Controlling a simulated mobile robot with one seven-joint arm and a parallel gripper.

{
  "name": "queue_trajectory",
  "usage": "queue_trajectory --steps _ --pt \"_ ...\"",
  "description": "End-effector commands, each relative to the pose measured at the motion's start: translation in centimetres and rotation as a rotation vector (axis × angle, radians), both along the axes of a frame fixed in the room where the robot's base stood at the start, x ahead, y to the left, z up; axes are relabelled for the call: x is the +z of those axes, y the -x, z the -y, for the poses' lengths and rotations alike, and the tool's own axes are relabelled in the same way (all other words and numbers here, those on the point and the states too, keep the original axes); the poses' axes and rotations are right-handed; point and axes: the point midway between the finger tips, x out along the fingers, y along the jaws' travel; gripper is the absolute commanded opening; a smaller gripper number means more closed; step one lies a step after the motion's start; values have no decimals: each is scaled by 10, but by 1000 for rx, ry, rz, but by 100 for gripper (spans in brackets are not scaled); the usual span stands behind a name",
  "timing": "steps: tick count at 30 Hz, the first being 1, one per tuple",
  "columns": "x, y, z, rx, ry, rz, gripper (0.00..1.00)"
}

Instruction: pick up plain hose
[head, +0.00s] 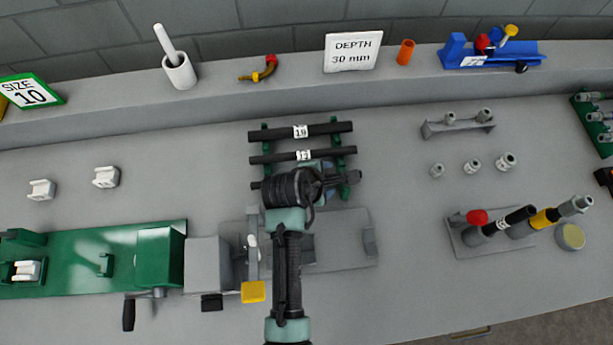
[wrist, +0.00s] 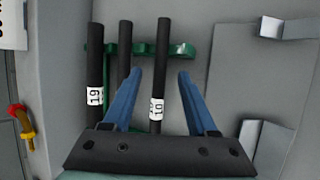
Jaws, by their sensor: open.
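Three black hoses lie side by side on a green rack (wrist: 183,50). The far hose (head: 328,129) has a white 19 label, also seen on the left hose (wrist: 95,60) in the wrist view. The middle hose (head: 275,158) has a white label in the head view. The near hose (wrist: 163,60) has a white label that looks like 10; in the head view my arm mostly hides it. None shows stripes, and I cannot tell which is called plain. My gripper (wrist: 160,75) is open and empty, its blue fingers on either side of the near hose.
A grey plate (head: 350,245) with raised blocks lies just in front of the rack. A green machine (head: 100,255) with a yellow-tipped lever stands left. Grey fittings (head: 472,166) and a tool stand (head: 490,240) are right.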

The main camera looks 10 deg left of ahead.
Motion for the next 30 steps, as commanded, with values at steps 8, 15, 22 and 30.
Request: queue_trajectory --steps 8,15,22,30 --pt "-21 -12 7 0 0 0 58" --pt "-21 -12 7 1 -1 1 56" --pt "-21 -12 7 1 -1 1 15" --pt "-21 -12 7 1 -1 1 0"
